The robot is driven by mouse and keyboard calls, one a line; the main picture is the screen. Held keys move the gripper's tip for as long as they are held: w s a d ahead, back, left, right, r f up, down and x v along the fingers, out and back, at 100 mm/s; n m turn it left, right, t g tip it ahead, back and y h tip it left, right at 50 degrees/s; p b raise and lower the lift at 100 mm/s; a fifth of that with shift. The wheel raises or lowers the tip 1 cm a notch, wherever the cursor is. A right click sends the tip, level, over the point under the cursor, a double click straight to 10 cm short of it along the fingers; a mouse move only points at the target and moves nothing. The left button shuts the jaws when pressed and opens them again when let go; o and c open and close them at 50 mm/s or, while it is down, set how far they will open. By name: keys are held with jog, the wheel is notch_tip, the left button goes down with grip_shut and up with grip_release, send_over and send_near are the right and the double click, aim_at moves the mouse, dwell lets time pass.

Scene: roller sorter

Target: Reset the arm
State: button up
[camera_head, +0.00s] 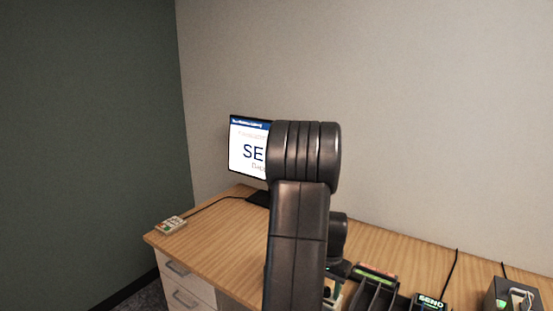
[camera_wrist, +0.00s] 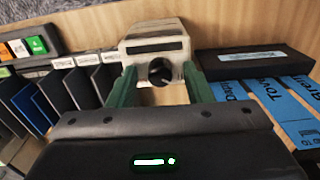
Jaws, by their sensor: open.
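My gripper (camera_wrist: 163,78) is open in the wrist view, with its two green fingers spread and pointing at a beige box with a black knob (camera_wrist: 148,32). The fingers appear on either side of the knob; I cannot tell whether they touch the box. Nothing is seen held between them. In the head view my dark arm (camera_head: 300,220) rises in the middle, bent at the top, and hides most of the gripper and part of the desk and screen.
Dark slots (camera_wrist: 82,88) and blue labelled cards (camera_wrist: 285,105) flank the gripper. The desk's left part is mostly clear.

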jog(key=shift+m, duration=0.8)
notch_tip(320, 180, up, 9)
